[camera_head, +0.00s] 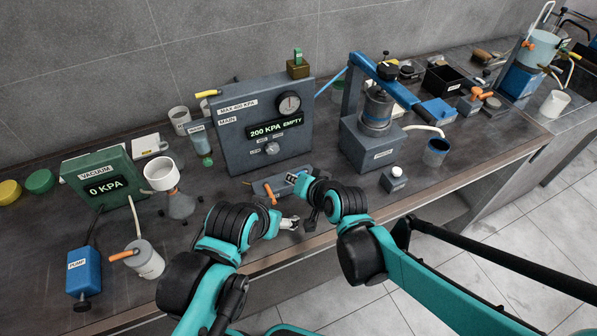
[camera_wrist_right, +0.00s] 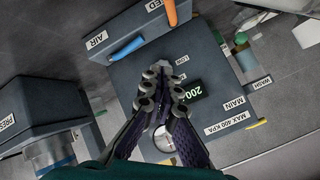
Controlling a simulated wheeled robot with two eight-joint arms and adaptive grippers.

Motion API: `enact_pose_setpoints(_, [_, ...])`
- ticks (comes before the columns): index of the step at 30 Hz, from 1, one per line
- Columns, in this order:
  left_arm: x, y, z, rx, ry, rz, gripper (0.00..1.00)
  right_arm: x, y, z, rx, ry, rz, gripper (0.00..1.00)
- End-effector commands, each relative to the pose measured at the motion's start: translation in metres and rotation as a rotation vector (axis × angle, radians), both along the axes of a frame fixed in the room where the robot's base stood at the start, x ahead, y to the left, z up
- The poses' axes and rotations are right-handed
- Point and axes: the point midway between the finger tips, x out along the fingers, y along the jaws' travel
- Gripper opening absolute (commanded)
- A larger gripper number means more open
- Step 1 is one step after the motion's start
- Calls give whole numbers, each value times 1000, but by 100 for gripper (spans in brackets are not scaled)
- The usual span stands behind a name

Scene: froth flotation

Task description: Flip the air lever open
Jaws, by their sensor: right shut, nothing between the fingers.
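The air lever (camera_wrist_right: 127,48) is a blue bar beside the AIR label (camera_wrist_right: 97,40) on a dark grey block (camera_wrist_right: 112,28). The block also shows in the head view (camera_head: 262,187), with the lever partly covered by my right gripper. In the wrist view my right gripper (camera_wrist_right: 163,72) is shut and empty, its fingertips close to the lever's end; I cannot tell whether they touch. An orange lever (camera_wrist_right: 170,12) sits on the same block, and shows in the head view (camera_head: 272,195). My left gripper (camera_head: 290,222) is near the bench's front edge, its jaws too small to judge.
The grey gauge panel (camera_head: 240,150) reading 200 KPA stands behind the block. A flask with a white funnel (camera_head: 161,173) is on the left.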

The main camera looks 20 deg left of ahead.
Motion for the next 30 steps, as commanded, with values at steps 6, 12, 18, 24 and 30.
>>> enact_pose_setpoints(6, [0, 0, 14, 0, 0, 0, 73, -29, 3, 22, 0, -1, 2, 0])
enact_pose_setpoints(12, [0, 0, 15, 0, 0, 0, 73, -36, 4, 27, 0, -1, -1, 0])
enact_pose_setpoints(18, [0, 0, 15, 0, 0, 0, 73, -36, 4, 26, 0, -1, -1, 0])
enact_pose_setpoints(24, [0, 0, 15, 0, 0, 0, 73, -36, 4, 26, 0, -1, -1, 0])
enact_pose_setpoints(30, [0, 0, 14, 0, 0, 0, 73, -34, -10, 27, -18, -7, -13, 0])
